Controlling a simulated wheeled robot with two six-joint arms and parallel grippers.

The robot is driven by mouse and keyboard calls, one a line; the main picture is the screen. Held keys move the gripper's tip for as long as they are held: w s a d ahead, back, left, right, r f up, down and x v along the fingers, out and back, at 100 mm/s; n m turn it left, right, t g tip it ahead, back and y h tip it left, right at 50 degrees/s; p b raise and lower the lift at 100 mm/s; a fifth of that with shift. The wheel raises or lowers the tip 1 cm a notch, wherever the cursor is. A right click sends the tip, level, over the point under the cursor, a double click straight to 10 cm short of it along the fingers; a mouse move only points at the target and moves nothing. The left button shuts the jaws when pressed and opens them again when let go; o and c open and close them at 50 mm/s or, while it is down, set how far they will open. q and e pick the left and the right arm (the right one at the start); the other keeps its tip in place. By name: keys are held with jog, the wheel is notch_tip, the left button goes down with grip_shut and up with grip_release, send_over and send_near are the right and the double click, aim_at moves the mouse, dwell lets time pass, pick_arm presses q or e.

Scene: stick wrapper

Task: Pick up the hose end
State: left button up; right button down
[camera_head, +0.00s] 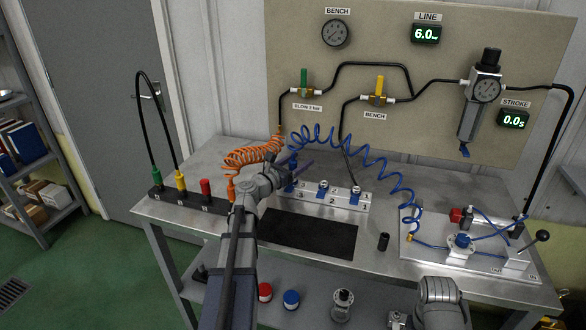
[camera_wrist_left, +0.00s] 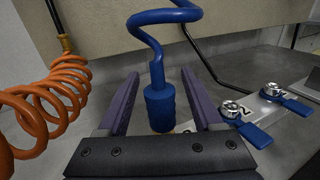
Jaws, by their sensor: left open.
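The blue coiled hose (camera_head: 345,146) hangs in an arc over the bench. Its blue cylindrical end (camera_wrist_left: 160,108) points down near the "3" position of the white numbered block (camera_head: 340,201). My left gripper (camera_wrist_left: 160,82) is open, with one purple finger on each side of the hose end. Gaps show between the fingers and the end, so it is not clamped. In the head view my left gripper (camera_head: 299,168) partly hides this spot. The hose's other end goes to the fixture plate at the right. My right gripper is not seen; only part of that arm shows at the bottom right.
An orange coiled hose (camera_head: 254,155) is just left of my left gripper. Two blue-levered fittings (camera_wrist_left: 258,128) are close on its right. A black mat (camera_head: 310,234) and a small black cylinder (camera_head: 383,241) are on the bench. The panel (camera_head: 440,60) stands behind.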

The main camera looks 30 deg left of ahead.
pick_arm(q)
grip_shut()
dwell(0.5)
